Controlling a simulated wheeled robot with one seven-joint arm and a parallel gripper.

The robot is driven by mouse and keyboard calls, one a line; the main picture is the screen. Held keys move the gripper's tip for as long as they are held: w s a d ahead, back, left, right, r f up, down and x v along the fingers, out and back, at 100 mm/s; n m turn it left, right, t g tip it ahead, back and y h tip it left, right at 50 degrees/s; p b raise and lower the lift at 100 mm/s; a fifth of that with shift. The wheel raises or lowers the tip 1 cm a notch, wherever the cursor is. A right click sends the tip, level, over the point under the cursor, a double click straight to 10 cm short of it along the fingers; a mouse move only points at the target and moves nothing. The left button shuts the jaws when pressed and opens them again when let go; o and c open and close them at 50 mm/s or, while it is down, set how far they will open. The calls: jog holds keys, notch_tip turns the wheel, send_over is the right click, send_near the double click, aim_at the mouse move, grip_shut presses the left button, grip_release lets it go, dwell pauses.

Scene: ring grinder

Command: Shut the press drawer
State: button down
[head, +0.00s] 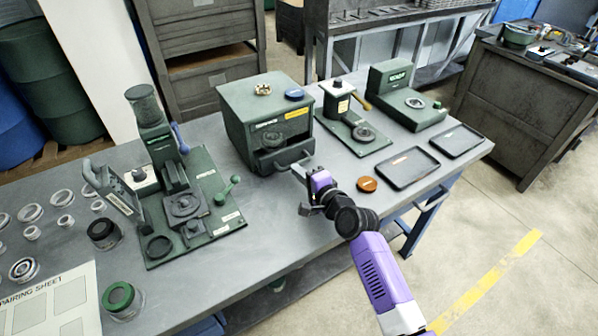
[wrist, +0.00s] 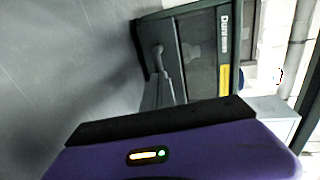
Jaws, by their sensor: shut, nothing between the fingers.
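The press (head: 262,105) is a dark green box on the workbench, with a yellow label on its front. Its drawer (head: 285,156) is low on that front and stands out partly open, with a dark gap above it. In the wrist view the press appears turned on its side (wrist: 205,50), with the drawer (wrist: 165,85) and its handle jutting out on the left. My gripper (head: 303,177) is shut and empty, just in front of the drawer; I cannot tell whether it touches. The wrist view shows my purple and black housing, but not the fingertips clearly.
An orange-brown disc (head: 367,184) and a dark tray (head: 407,167) lie right of my gripper. A green base with a lever press (head: 190,205) stands left. A small stand (head: 350,120) is right of the press. Bare bench top lies in front of the drawer.

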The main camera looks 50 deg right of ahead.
aim_at(285, 158)
jog(key=x, duration=0.3)
jog(key=shift+w+d+r+b, duration=0.1)
jog(key=shift+w+r+b, duration=0.2)
jog(key=shift+w+b, duration=0.1)
jog(key=shift+w, duration=0.2)
jog(key=shift+r, duration=0.15)
jog(key=shift+w, duration=0.1)
